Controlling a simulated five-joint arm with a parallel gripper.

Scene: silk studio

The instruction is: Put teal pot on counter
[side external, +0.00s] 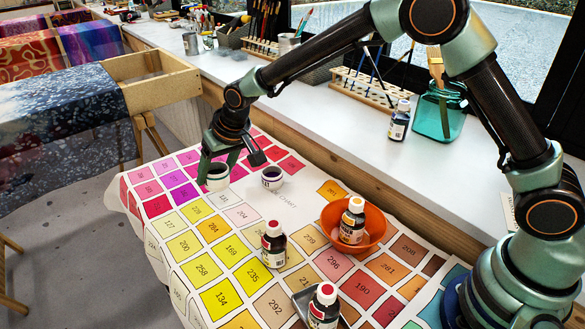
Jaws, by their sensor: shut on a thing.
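A small white pot (217,181) with a dark greenish inside is at the far left part of the colour chart. My gripper (218,166) reaches down from above and is shut on this pot at its rim. I cannot tell whether the pot's base touches the chart. A second white pot (272,180) with dark purple contents stands just to its right, apart from it. The white counter (290,98) runs along the back, above a wooden front edge.
On the counter are a bottle (399,122), a teal glass jar (438,115) and a wooden brush rack (362,90). Bare counter lies left of the rack.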

